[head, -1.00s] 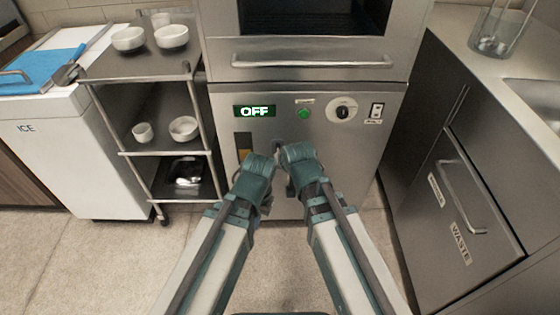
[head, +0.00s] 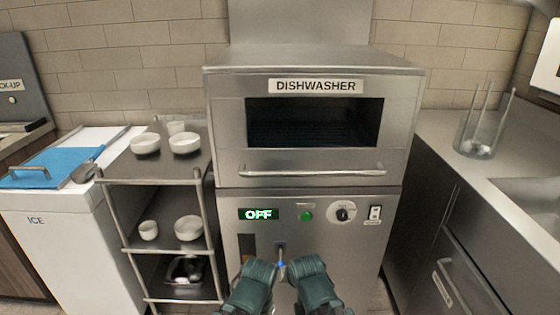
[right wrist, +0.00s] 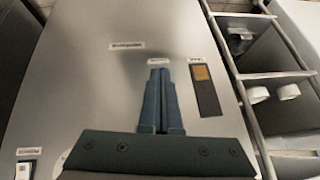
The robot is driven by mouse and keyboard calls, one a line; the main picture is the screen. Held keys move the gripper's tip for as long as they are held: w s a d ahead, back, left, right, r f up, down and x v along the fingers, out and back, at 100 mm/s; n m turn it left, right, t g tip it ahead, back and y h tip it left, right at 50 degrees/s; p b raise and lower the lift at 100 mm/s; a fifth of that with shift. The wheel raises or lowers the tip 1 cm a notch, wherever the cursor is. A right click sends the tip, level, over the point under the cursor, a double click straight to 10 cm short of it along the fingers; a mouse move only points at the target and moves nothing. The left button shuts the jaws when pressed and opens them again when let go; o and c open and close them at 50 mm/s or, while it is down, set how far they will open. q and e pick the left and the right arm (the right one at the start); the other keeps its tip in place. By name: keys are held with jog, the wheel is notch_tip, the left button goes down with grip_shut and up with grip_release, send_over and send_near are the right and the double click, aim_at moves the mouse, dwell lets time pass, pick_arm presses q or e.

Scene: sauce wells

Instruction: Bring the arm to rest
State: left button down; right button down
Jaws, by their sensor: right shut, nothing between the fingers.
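My right gripper (right wrist: 160,78) is shut and empty in the right wrist view, its fingertips in front of the steel dishwasher front. In the head view, my right wrist (head: 314,287) is at the bottom middle, with the fingers mostly hidden. My left wrist (head: 250,287) is close beside it, and its fingers cannot be made out. Both arms are low in front of the dishwasher (head: 228,172). The display (head: 261,214) on it reads OFF.
A rack (head: 125,225) with white bowls (head: 185,142) stands left of the dishwasher, beside an ice bin (head: 70,240). At right is a steel counter (head: 440,150) with a glass container (head: 478,135) and a sink edge. Open floor is barely visible.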

jog(key=s+d+f+n+g+h+p, duration=0.1)
jog(key=s+d+f+n+g+h, duration=0.15)
jog(key=s+n+g, duration=0.75)
jog(key=s+r+m+t+p, duration=0.3)
jog(key=r+m+p, duration=0.2)
jog(key=r+p, duration=2.1)
jog(key=shift+s, duration=0.2)
